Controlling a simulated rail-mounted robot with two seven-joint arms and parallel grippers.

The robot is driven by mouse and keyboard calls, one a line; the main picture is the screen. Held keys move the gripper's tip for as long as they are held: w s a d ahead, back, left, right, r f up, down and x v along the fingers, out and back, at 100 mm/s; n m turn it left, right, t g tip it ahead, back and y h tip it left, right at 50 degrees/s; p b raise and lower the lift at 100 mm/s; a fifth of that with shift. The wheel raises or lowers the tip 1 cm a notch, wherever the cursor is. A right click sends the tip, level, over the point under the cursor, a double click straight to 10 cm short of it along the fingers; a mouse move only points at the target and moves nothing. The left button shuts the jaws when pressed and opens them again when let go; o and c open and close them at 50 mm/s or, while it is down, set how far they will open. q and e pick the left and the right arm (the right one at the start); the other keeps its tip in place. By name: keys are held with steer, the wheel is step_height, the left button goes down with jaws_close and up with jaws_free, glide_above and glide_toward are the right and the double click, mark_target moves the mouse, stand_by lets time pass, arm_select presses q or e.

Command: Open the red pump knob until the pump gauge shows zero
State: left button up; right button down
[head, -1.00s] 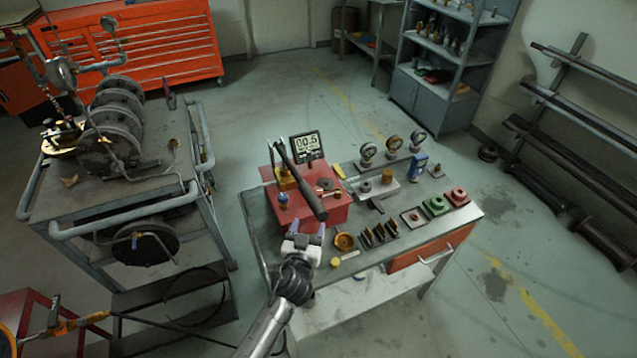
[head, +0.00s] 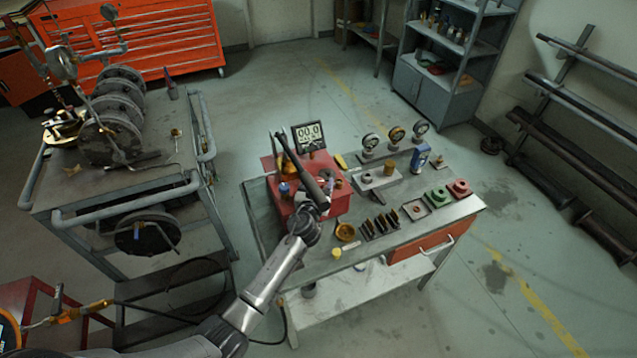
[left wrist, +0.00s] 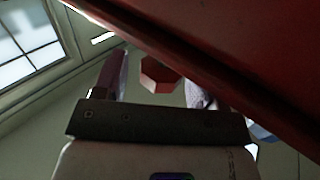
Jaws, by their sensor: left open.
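The red pump (head: 300,208) stands on the workbench with a long black lever (head: 302,172) slanting over it. Its digital gauge (head: 308,134) stands behind it and appears to read 00.0. My left gripper (head: 324,190) is at the front right of the pump, partly hidden by its own wrist. In the left wrist view the red knob (left wrist: 158,76), eight-sided, lies between the two spread fingers of the left gripper (left wrist: 155,82). I cannot tell whether a finger touches it. A dark red surface crosses the upper right of that view. My right gripper is not in view.
A pipe-and-valve cart (head: 70,190) stands left, with floor between.

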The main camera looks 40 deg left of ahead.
arm_select(q)
steer(key=shift+w+a, duration=0.15)
steer(key=shift+w, duration=0.15)
steer(key=c, duration=0.9)
steer(key=shift+f+b, duration=0.15)
steer(key=shift+b, duration=0.25)
steer(key=shift+c, duration=0.2)
steer(key=n+g+y+b, duration=0.7)
steer(key=b, duration=1.2)
steer(key=shift+f+g+y, duration=0.15)
steer(key=shift+g+y, duration=0.15)
steer(key=shift+r+n+g+y+b, duration=0.3)
steer(key=shift+n+g+b, duration=0.15)
steer(key=shift+b, duration=0.4)
steer(key=o, duration=0.9)
